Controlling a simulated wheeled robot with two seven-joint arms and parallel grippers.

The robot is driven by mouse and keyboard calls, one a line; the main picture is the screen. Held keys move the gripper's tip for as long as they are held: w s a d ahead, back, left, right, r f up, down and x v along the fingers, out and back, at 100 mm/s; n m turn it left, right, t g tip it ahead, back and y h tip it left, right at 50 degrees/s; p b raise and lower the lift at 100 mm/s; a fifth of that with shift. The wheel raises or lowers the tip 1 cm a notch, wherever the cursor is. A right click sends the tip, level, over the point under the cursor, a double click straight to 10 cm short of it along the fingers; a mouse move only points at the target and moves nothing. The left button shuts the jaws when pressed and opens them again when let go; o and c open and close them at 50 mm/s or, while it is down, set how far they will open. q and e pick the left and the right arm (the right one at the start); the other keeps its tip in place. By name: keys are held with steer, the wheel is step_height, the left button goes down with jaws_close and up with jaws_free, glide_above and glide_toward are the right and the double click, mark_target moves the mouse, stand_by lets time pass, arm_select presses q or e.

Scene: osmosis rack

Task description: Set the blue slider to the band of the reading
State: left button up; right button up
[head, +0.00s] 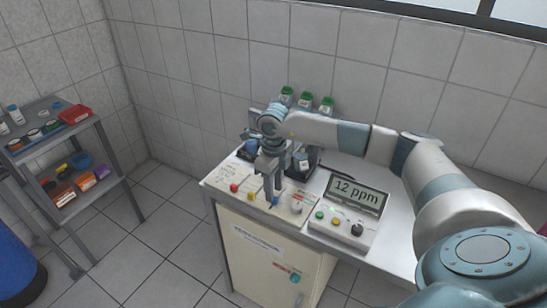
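The band marks are too small to read. My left gripper is out of view.
Several green-capped bottles (304,103) stand at the back of the bench, and a dark holder with a bottle (301,160) is behind the panel. A grey shelf cart (88,190) with small containers stands at the left. A cabinet (262,258) is under the bench.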

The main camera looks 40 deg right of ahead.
step_height(320, 180, up, 14)
steer(key=b, duration=0.3)
steer(key=shift+b, duration=0.4)
